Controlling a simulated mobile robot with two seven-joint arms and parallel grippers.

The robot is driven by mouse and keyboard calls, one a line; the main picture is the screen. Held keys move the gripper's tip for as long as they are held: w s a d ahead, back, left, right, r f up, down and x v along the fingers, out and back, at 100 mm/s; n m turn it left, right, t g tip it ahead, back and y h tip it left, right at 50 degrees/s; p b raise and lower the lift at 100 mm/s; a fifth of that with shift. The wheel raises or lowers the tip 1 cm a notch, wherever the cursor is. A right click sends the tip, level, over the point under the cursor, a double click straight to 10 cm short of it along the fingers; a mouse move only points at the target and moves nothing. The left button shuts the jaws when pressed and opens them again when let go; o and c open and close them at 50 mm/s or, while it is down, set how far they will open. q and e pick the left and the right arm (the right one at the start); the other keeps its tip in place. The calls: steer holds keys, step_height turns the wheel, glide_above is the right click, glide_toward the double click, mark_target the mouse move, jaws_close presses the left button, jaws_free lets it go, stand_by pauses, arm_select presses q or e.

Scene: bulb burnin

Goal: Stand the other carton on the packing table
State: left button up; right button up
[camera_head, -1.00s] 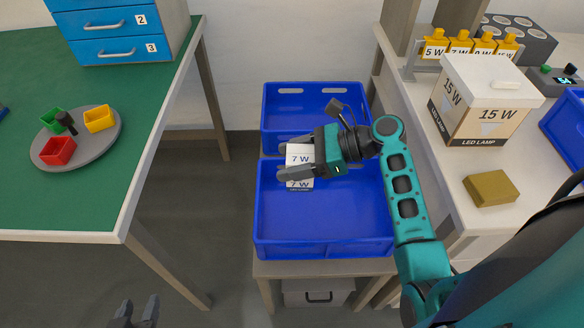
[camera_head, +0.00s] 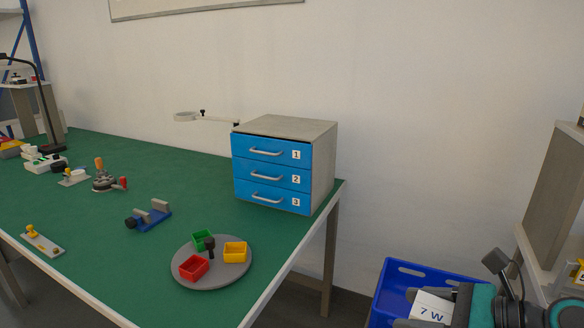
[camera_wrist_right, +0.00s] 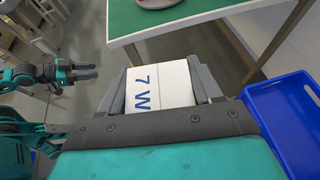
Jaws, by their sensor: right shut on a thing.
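A white carton marked "7 W" (camera_head: 431,307) is in my right gripper, at the bottom right of the head view. The right wrist view shows the carton (camera_wrist_right: 158,86) between the two fingers of my right gripper (camera_wrist_right: 160,88), which is shut on it. Its lower part is hidden. My left gripper (camera_wrist_right: 84,72) shows at the left of the right wrist view, empty, with its fingers apart. It is out of the head view. No packing table can be identified for certain here.
A green-topped table (camera_head: 130,277) fills the left, with a blue drawer cabinet (camera_head: 272,175), a round grey tray of small coloured bins (camera_head: 246,272) and several tools. A blue crate (camera_head: 388,288) stands at the lower right, beside the held carton.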

steer(key=shift+s+a+r+t, duration=0.1)
steer(key=shift+s+r+t, duration=0.05)
steer(key=shift+r, duration=0.5)
steer(key=shift+s+a+r+t, duration=0.1)
steer(key=shift+s+r+t, duration=0.05)
steer(key=shift+r, duration=0.45)
steer(key=shift+g, duration=0.4)
steer(key=f, duration=0.2)
steer(key=w+f+b, duration=0.1)
steer(key=f, duration=0.2)
steer(key=d+f, duration=0.1)
steer(key=f, duration=0.1)
steer(key=shift+w+f+b, duration=0.15)
steer(key=shift+f+b, duration=0.2)
steer(key=shift+b, duration=0.05)
arm_select(q)
steer(key=shift+w+d+f+h+b, duration=0.15)
steer(key=shift+d+f+b, duration=0.1)
steer(key=shift+f+b, duration=0.15)
steer(key=shift+w+d+f+h+b, duration=0.1)
steer(key=shift+d+f+h+b, duration=0.1)
steer(key=shift+f+b, duration=0.15)
arm_select(e)
step_height(320, 180, down, 8)
steer(key=n, duration=0.1)
steer(key=shift+g+y, duration=0.4)
